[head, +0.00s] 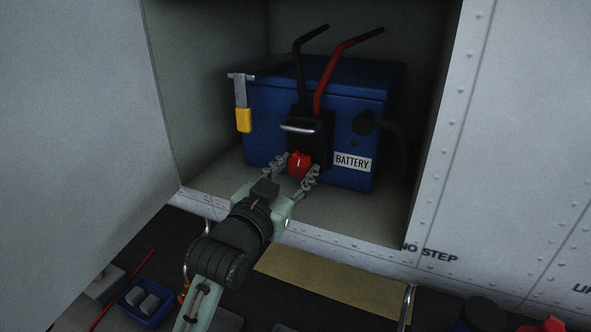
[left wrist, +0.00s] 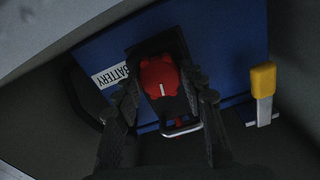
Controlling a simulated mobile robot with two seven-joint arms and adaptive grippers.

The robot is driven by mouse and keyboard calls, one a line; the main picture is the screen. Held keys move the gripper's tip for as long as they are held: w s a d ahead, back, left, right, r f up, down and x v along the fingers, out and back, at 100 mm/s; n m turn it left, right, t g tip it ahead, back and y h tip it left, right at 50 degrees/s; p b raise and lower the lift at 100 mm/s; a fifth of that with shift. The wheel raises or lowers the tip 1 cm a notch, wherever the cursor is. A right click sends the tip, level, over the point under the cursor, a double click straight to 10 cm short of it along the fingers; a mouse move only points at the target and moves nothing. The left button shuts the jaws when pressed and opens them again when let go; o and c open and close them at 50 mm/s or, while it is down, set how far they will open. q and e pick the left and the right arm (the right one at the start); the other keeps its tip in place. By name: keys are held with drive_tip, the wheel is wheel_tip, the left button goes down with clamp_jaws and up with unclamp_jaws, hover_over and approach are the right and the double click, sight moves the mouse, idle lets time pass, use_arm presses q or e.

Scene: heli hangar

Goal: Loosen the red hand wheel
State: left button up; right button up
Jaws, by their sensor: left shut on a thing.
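The red hand wheel (head: 299,164) sits low on the black plug housing (head: 318,134) at the front of the blue battery (head: 270,110). It also shows in the left wrist view (left wrist: 160,79), with a white mark on its face. My left gripper (head: 298,172) is at the wheel, with one finger on each side of it. In the left wrist view its fingers (left wrist: 162,98) flank the wheel, and their exact contact is hard to see. A metal handle bar (head: 299,128) is on the housing above the wheel. My right gripper is not in view.
The battery stands in an open bay with a riveted frame (head: 432,140) at right. A yellow-handled latch (head: 243,118) hangs at its left. Black and red cables (head: 338,62) rise above. A blue tray (head: 145,300) with grey pieces lies below at left.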

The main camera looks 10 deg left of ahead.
use_arm(q)
drive_tip(key=shift+n, duration=1.1)
drive_tip(key=o, duration=1.1)
drive_tip(key=shift+o, duration=0.2)
drive_tip(key=s+a, duration=0.1)
drive_tip(key=s, duration=0.6)
drive_tip(key=shift+s+a, duration=0.2)
drive_tip(key=shift+a, duration=0.05)
